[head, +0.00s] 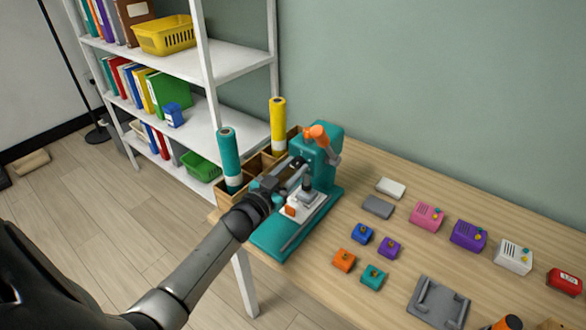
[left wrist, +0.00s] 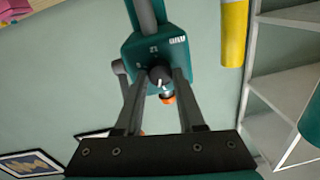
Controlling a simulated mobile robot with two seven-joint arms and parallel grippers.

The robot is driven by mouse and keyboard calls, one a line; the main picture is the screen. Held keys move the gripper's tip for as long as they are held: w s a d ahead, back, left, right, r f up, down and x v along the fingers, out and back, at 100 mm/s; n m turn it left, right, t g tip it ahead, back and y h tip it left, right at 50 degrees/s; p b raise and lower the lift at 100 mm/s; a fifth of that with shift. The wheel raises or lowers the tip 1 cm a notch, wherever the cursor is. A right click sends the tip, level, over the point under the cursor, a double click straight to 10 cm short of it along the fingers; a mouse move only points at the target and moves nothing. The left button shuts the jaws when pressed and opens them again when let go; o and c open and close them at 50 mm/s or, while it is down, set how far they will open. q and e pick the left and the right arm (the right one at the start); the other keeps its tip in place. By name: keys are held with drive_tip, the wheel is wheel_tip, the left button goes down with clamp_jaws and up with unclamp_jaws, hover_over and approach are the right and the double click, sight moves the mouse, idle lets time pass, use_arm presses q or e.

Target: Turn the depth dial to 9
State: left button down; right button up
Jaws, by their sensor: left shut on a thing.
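The teal press (head: 323,150) stands on the table with an orange-ended lever (head: 319,133) at its top. My left gripper (head: 301,170) reaches the left side of the press head. In the left wrist view the press head (left wrist: 150,48) fills the upper middle, with small pale markings on its face. The dark depth dial (left wrist: 160,74) with a white pointer line sits between the fingertips of my left gripper (left wrist: 161,80), which is shut on it. The dial's numbers are too small to read. In the head view the dial is hidden by the gripper. My right gripper is out of view.
A wooden box (head: 262,163) holding a teal roll (head: 229,155) and a yellow roll (head: 278,125) stands close behind the arm. Small coloured blocks and boxes, including a pink one (head: 427,216), lie right of the press. A white shelf (head: 237,60) stands at the back left.

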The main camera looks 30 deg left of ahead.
use_arm(q)
drive_tip(key=m, duration=0.4)
drive_tip(key=shift+f+m+b, duration=0.1)
drive_tip(key=shift+m+b, duration=0.3)
drive_tip(key=m+b, duration=0.1)
drive_tip(key=m, duration=0.4)
drive_tip(key=shift+m+h, duration=0.3)
drive_tip(key=shift+m, duration=0.1)
drive_tip(key=m+b, duration=0.2)
drive_tip(key=m, duration=0.3)
drive_tip(key=shift+f+m+h, duration=0.1)
drive_tip(key=shift+m+h, duration=0.2)
drive_tip(key=m+b, duration=0.1)
drive_tip(key=m, duration=0.3)
drive_tip(key=shift+m, duration=0.4)
drive_tip(key=c, duration=0.5)
unclamp_jaws()
